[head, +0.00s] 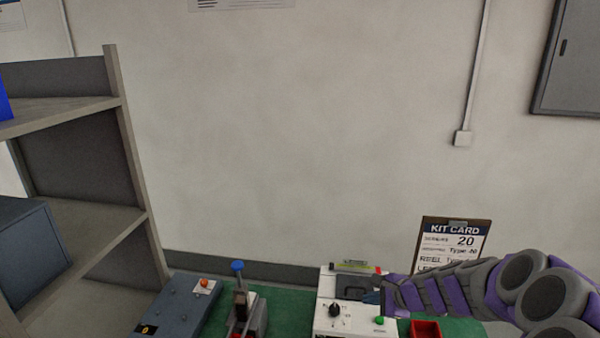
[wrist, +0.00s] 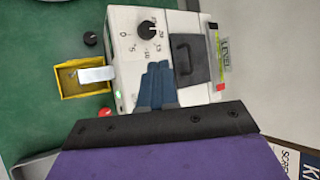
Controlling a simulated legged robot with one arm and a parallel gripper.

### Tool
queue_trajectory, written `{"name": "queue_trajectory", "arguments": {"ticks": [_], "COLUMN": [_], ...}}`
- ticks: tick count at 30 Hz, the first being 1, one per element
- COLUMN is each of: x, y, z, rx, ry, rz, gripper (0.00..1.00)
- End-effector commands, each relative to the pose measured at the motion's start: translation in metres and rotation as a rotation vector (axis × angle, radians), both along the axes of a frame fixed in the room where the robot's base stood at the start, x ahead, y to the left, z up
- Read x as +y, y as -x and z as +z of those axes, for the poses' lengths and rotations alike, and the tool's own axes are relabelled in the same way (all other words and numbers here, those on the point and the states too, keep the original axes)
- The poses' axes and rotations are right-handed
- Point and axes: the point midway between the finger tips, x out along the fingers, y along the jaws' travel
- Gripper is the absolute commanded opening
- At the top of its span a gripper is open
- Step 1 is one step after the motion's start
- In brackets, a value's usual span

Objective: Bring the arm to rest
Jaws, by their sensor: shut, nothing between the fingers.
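My arm, purple and grey, reaches in from the right edge of the head view, low over the green bench. Its far end is beside the white box with a black dial (head: 335,325); my fingers cannot be made out clearly there. In the wrist view my gripper (wrist: 157,68) shows as two dark blue fingers lying together, shut and empty. They appear in front of the white box (wrist: 125,45), which has a dial and a dark handle. Whether they touch it I cannot tell.
A yellow bin (wrist: 70,90) holding a pale piece is on the green bench (wrist: 30,100). In the head view a red bin (head: 425,328), a blue-knobbed lever device (head: 243,305) and a grey control box (head: 180,308) line the bench. A shelf rack (head: 130,150) stands left; a kit card (head: 452,243) stands behind my arm.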

Motion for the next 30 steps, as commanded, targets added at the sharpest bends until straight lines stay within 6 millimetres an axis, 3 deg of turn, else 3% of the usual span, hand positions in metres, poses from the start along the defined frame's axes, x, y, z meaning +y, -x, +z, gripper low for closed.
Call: {"name": "queue_trajectory", "arguments": {"ticks": [3, 6, 9, 13, 17, 24, 30], "x": [0.053, 0.089, 0.115, 0.133, 0.138, 0.113, 0.086], "y": [0.035, 0.072, 0.114, 0.171, 0.231, 0.333, 0.389], "z": [0.022, 0.035, 0.041, 0.043, 0.040, 0.031, 0.025], "rx": [-0.035, -0.054, -0.059, -0.052, -0.022, 0.080, 0.173], "ry": [0.082, 0.161, 0.240, 0.348, 0.453, 0.636, 0.724], "rz": [0.232, 0.427, 0.616, 0.844, 1.054, 1.378, 1.534], "gripper": [0.00, 0.00, 0.00, 0.00, 0.00, 0.00, 0.00]}}
